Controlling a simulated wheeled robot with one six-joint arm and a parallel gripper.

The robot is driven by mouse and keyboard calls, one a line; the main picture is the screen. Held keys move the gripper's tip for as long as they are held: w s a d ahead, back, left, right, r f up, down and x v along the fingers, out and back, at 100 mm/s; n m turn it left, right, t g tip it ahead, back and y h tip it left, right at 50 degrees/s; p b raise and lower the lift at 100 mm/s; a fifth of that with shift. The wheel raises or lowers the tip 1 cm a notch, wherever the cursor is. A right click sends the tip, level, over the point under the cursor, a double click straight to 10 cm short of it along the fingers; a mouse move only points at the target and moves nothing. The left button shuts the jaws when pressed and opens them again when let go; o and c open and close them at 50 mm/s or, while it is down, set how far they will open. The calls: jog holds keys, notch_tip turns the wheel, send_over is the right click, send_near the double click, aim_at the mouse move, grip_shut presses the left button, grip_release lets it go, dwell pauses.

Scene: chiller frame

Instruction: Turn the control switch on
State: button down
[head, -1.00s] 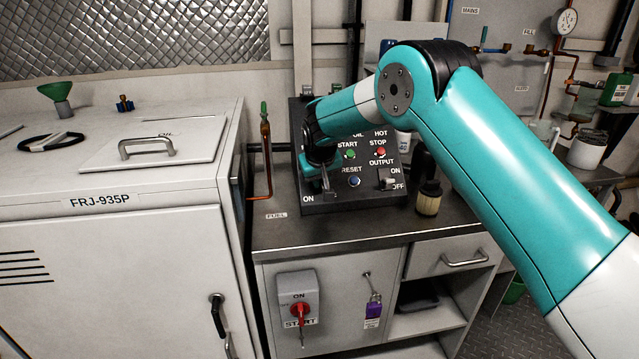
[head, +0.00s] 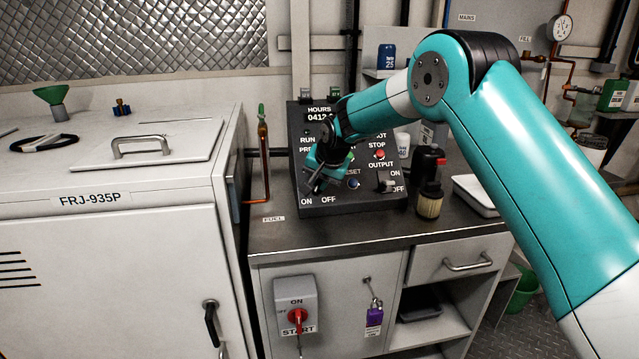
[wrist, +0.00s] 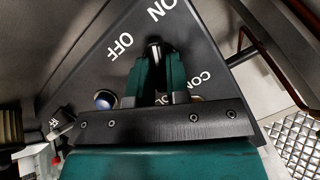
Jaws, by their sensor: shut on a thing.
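The control switch (wrist: 153,45) is a small knob with a pale metal tip on the black sloped panel (head: 345,207). My gripper (head: 313,187) is at the panel's lower left, tilted, with its fingers pointing down-left. In the wrist view the two green fingers of my gripper (wrist: 153,58) are shut on the switch from both sides. Its tip shows between them, near the printed ON and OFF. The rest of the switch and part of the CONTROL label are hidden by the fingers, so its exact setting is hard to tell.
A blue button (head: 353,183), a red stop button (head: 380,154) and the output switch (head: 386,186) are to the right on the panel. A red rotary switch (head: 297,316) is on the cabinet front below.

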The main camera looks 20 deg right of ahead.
dwell(0.4)
jog(key=c, duration=1.1)
grip_release()
jog(key=shift+r, duration=0.15)
jog(key=b+v, duration=0.1)
jog(key=v, duration=1.6)
jog(key=shift+s, duration=0.2)
jog(key=shift+d, duration=0.1)
